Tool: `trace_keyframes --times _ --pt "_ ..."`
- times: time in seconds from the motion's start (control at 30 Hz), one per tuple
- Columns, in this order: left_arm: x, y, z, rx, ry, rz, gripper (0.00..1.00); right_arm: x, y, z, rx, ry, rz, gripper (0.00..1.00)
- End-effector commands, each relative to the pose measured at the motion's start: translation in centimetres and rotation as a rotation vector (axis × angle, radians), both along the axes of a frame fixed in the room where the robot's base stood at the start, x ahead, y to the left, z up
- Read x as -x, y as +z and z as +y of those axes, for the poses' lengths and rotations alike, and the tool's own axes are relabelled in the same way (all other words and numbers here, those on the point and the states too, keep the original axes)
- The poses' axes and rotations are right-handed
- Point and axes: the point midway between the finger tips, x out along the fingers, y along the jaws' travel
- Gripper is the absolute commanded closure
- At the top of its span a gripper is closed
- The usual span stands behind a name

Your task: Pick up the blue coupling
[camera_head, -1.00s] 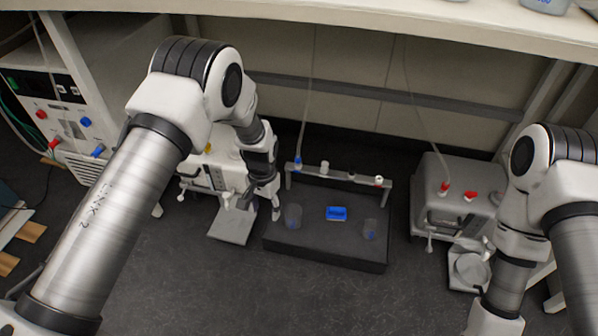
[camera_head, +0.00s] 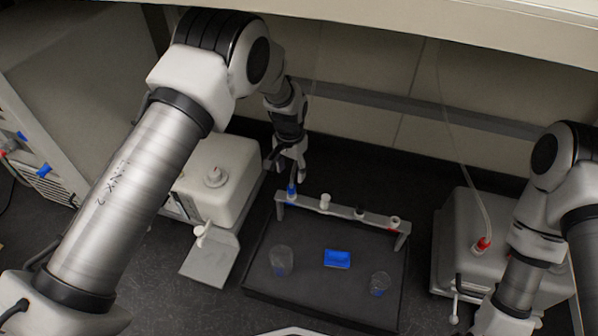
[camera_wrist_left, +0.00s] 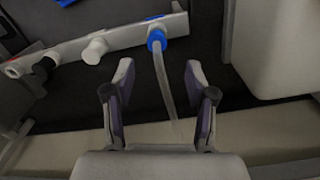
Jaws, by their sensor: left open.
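The blue coupling (camera_head: 291,191) sits at the left end of a grey rack bar (camera_head: 340,213). It also shows in the left wrist view (camera_wrist_left: 156,40), with a thin clear tube (camera_wrist_left: 163,85) running from it between my fingers. My left gripper (camera_head: 286,164) is open at the left end of the bar, just behind the coupling. In the left wrist view the coupling lies a little beyond the fingertips and roughly midway between them, and the fingers are not closed on it. My right arm shows at the right, but its gripper is out of view.
White, black and red-marked couplings (camera_head: 393,222) sit along the bar. A dark tray (camera_head: 310,290) in front holds a blue block (camera_head: 337,259) and two clear cups (camera_head: 281,260). White machines stand left (camera_head: 215,180) and right (camera_head: 480,240). A shelf edge hangs above.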

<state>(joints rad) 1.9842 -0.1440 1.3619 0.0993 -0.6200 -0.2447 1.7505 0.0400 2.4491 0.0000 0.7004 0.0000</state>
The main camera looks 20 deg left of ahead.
Motion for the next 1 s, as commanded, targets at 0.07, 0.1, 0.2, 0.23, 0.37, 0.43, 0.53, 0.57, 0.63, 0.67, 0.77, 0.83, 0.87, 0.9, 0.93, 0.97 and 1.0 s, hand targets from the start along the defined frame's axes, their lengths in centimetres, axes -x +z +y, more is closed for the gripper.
trace_keyframes --times 0.07,0.1,0.2,0.23,0.37,0.43,0.53,0.57,0.63,0.67,0.77,0.83,0.87,0.9,0.93,0.97,1.0 --pt "0.1 -0.9 0.0 -0.001 0.0 0.002 0.44 0.1 -0.5 0.0 0.0 0.0 0.002 1.0" --pt "0.1 -1.6 0.0 0.0 0.0 0.002 0.44 0.1 -0.9 0.0 0.0 0.0 0.002 1.0" --pt "0.1 -2.9 0.0 -0.001 0.0 0.002 0.44 0.1 -1.7 0.0 0.0 0.0 0.003 1.0" --pt "0.2 -3.2 0.0 -0.001 0.0 0.002 0.44 0.1 -1.9 0.0 0.0 0.0 0.003 1.0" --pt "0.5 -5.4 -0.2 -0.001 0.0 0.002 0.44 0.0 -3.8 0.0 0.0 -0.002 0.001 1.0" --pt "0.8 -6.9 -0.3 -0.001 0.0 0.002 0.44 0.0 -5.1 0.0 0.001 -0.005 -0.001 1.0" --pt "0.7 -8.0 -0.3 0.0 0.0 0.001 0.44 -0.1 -5.5 -0.1 0.001 -0.007 -0.002 1.0" --pt "0.7 -8.1 -0.3 0.0 0.0 0.001 0.44 -0.1 -5.6 -0.1 0.001 -0.007 -0.003 1.0" --pt "0.7 -7.9 -0.3 0.0 0.0 0.0 0.44 -0.1 -5.4 -0.1 0.001 -0.008 -0.003 1.0" --pt "0.7 -7.8 -0.3 0.0 0.0 0.0 0.44 -0.1 -5.3 -0.1 0.001 -0.008 -0.004 1.0" --pt "0.7 -7.8 -0.3 0.0 0.0 0.001 0.44 -0.1 -5.2 -0.1 0.001 -0.008 -0.004 1.0" --pt "0.7 -7.8 -0.3 0.0 0.0 0.001 0.69 -0.1 -5.2 -0.1 0.001 -0.008 -0.004 1.0" --pt "0.7 -7.8 -0.3 0.0 0.0 0.001 0.8 -0.1 -5.2 -0.1 0.001 -0.008 -0.004 1.0" --pt "0.7 -7.8 -0.3 0.0 0.0 0.001 0.94 -0.1 -5.2 -0.1 0.001 -0.008 -0.004 1.0" --pt "0.7 -7.8 -0.3 0.0 0.0 0.001 0.99 -0.1 -5.2 -0.1 0.001 -0.008 -0.004 1.0" --pt "0.7 -7.8 -0.3 0.0 0.0 0.001 0.99 -0.1 -5.2 -0.1 0.001 -0.008 -0.004 1.0" --pt "0.7 -7.8 -0.3 0.0 0.0 0.001 0.99 -0.1 -5.2 -0.1 0.001 -0.008 -0.003 1.0"
